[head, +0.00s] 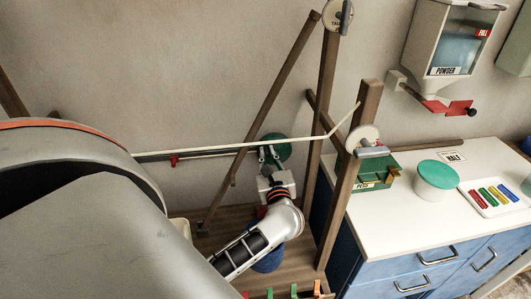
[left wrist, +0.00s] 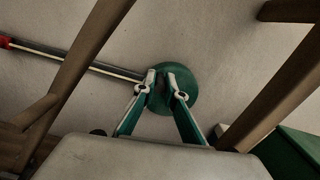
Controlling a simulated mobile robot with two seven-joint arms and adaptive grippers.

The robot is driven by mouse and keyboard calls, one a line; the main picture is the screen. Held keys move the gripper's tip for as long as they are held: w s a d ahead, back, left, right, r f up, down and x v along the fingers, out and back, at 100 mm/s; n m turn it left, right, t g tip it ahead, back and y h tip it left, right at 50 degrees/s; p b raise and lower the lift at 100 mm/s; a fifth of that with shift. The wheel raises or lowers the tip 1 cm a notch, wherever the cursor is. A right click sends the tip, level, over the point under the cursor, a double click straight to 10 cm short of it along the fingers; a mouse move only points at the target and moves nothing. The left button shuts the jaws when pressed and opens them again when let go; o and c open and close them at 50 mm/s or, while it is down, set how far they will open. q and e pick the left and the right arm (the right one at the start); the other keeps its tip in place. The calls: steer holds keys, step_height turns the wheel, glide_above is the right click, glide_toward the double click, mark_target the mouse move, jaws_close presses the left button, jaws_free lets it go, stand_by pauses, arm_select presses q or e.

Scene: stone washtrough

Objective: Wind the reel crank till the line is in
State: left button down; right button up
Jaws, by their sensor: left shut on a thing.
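A green round reel (head: 282,145) is low against the wall, behind the wooden posts. In the left wrist view it shows as a green disc (left wrist: 190,84) behind my fingertips. My left gripper (head: 268,155) is at the front of the reel. Its fingers (left wrist: 160,86) are nearly together at the disc, shut on a small dark part, which appears to be the crank handle and is mostly hidden between them. A pale line (head: 235,146) runs from the left to a bend beside the front post. My right gripper is not in view.
Wooden posts (head: 343,195) stand close to the right of my left arm. A white disc with a grey handle (head: 362,139) is on the front post. A counter (head: 414,207) at right holds a green-lidded tub (head: 436,174) and a peg tray (head: 468,200).

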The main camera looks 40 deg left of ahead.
arm_select(q)
steer(key=shift+w+d+r+m, duration=0.1)
steer(key=shift+d+m, duration=0.05)
steer(key=shift+m, duration=0.25)
steer(key=c, duration=2.1)
jaws_free()
steer(key=v, duration=1.2)
